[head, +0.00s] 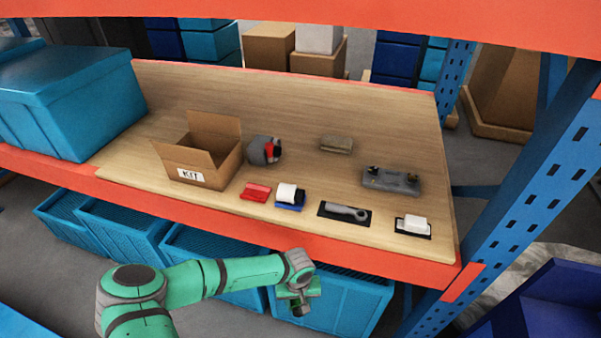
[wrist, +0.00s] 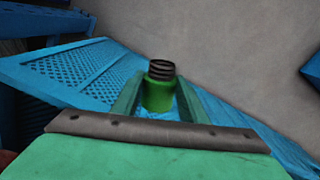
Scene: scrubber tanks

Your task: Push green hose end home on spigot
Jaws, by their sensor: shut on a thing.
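My gripper (head: 299,297) hangs in front of the shelf's orange front edge, below board height, and it also shows in the wrist view (wrist: 158,98). Its two green fingers are shut on a short green cylinder with a dark ribbed top, which looks like the green hose end (wrist: 158,95). The hose end points away from my palm and touches nothing but the fingers. A grey block (head: 391,181) with small dark fittings on top lies at the right of the board. I cannot tell for certain that one of these is the spigot.
An open cardboard box marked KIT (head: 203,151) stands at the left of the board. A red piece (head: 256,192), a white roll (head: 287,192), a grey tool (head: 346,212) and a white block (head: 411,222) lie along the front. Blue crates (head: 345,306) stand below.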

